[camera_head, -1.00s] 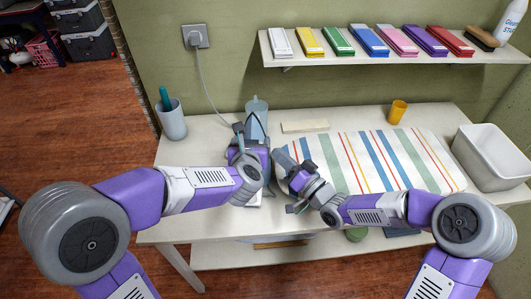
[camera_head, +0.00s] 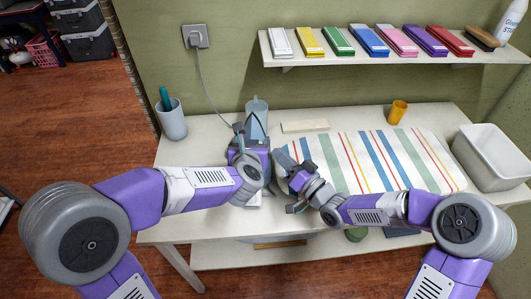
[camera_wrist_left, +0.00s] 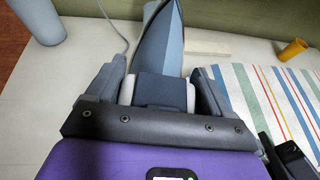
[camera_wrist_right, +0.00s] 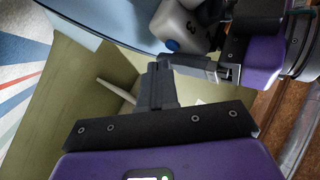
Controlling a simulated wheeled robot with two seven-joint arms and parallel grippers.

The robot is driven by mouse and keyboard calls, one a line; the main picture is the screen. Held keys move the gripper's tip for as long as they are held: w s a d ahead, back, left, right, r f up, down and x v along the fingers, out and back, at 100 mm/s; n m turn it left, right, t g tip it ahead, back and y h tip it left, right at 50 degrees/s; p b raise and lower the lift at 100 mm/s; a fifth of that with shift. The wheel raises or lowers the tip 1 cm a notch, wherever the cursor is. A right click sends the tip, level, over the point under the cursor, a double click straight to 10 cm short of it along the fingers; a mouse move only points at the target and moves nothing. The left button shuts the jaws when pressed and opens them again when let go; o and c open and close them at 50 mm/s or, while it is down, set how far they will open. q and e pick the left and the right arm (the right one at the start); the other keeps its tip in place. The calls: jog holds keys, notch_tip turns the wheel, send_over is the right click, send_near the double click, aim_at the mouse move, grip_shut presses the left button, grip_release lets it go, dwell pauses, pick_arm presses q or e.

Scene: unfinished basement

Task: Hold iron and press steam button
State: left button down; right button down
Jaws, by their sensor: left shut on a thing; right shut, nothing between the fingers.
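The iron (camera_wrist_left: 165,45), grey-blue with a pointed front, is between the fingers of my left gripper (camera_wrist_left: 163,85), which is shut on it. In the head view my left gripper (camera_head: 250,150) and arm cover much of the iron, above the left part of the table. In the right wrist view a pale part of the iron (camera_wrist_right: 180,25) shows, with a small round blue button (camera_wrist_right: 172,45). My right gripper (camera_wrist_right: 163,70) is shut and empty. Its fingertips are close below the button; I cannot tell whether they touch. In the head view my right gripper (camera_head: 283,163) is just right of the iron.
A striped cloth (camera_head: 350,165) covers the table's middle right. A grey cup (camera_head: 172,122), a yellow cup (camera_head: 397,111), a pale block (camera_head: 305,126) and a white basin (camera_head: 485,160) stand around. A cord runs to the wall socket (camera_head: 196,37). A shelf (camera_head: 290,60) holds folded cloths.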

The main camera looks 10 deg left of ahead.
pick_arm(q)
jog(key=shift+r, duration=0.1)
pick_arm(e)
jog(key=shift+a, duration=0.15)
jog(key=shift+s+a, duration=0.1)
jog(key=shift+a, duration=0.15)
jog(key=shift+a, duration=0.25)
dwell(0.4)
pick_arm(q)
jog(key=shift+d, duration=0.35)
pick_arm(e)
jog(key=shift+s+a, duration=0.3)
jog(key=shift+a, duration=0.3)
jog(key=shift+d, duration=0.15)
pick_arm(q)
jog(key=shift+a, duration=0.15)
pick_arm(e)
jog(key=shift+w+d+r, duration=0.1)
jog(key=shift+d+r, duration=0.05)
jog(key=shift+d, duration=0.55)
